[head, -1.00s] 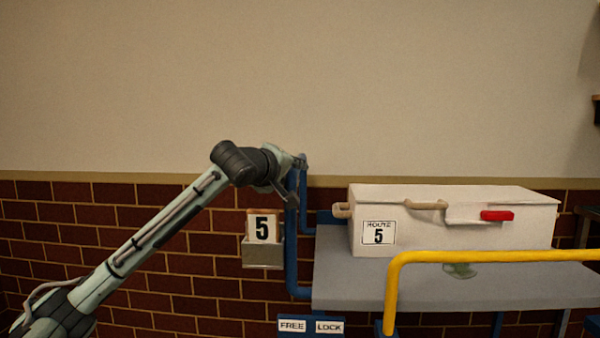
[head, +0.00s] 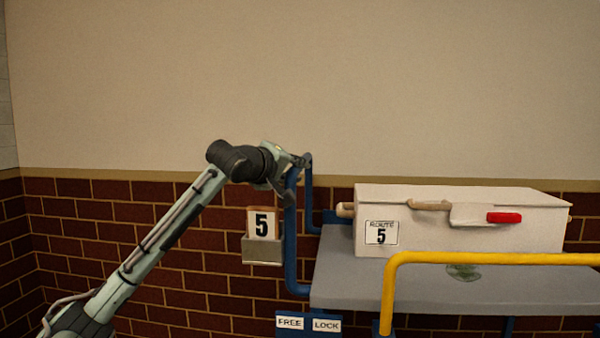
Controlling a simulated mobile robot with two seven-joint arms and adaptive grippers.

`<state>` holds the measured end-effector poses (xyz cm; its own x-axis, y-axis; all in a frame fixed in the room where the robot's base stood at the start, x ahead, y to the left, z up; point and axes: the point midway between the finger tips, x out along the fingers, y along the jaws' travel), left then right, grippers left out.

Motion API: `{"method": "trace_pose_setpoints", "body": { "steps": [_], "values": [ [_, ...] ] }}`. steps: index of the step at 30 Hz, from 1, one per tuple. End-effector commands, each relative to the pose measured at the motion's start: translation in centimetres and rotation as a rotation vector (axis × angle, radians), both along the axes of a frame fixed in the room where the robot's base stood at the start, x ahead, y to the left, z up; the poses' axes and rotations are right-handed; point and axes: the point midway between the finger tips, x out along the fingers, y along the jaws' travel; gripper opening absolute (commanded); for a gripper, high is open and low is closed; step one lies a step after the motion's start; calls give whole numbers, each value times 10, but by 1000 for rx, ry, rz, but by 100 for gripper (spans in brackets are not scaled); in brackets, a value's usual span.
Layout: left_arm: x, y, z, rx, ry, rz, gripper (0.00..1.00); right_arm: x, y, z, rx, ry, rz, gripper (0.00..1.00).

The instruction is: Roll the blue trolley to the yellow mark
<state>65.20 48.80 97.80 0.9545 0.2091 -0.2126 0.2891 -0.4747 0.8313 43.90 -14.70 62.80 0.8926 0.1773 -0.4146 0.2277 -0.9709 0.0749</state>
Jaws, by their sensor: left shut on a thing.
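The blue trolley has a blue tube handle (head: 291,235) at its left end and a grey top (head: 345,275). My left gripper (head: 288,172) is shut on the upper part of this handle; its fingertips are partly hidden. A sign plate with a 5 (head: 262,223) hangs in a holder beside the handle. A plate marked FREE and LOCK (head: 308,324) shows low at the front. The trolley's wheels and the floor are out of view, and no yellow floor mark shows. My right gripper is not in view.
A white box (head: 470,220) labelled ROUTE 5, with a red latch (head: 504,217), sits on the trolley top. A yellow rail (head: 480,258) runs along its front. A brick wall (head: 90,240) stands behind, with a corner at far left.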

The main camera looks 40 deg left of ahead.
Motion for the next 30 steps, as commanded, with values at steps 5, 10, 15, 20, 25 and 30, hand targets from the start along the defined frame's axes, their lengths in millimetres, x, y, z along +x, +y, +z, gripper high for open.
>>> {"method": "trace_pose_setpoints", "body": {
  "steps": [5, 10, 15, 20, 25, 30],
  "values": [
    [-1, 5, 1, 3, 2, 9, 0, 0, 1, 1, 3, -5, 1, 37],
    [-1, 5, 1, 3, 3, 11, 0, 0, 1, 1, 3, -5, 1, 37],
    [-1, 5, 1, 2, 2, 10, 39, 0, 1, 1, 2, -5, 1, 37],
    [-1, 3, 0, 1, 2, 7, 43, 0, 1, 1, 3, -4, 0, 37],
    [-2, 2, 0, 2, 1, 5, 43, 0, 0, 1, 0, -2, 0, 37],
    [-18, -2, 4, 3, 2, 4, 43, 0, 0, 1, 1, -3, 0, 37]
  ]
}}
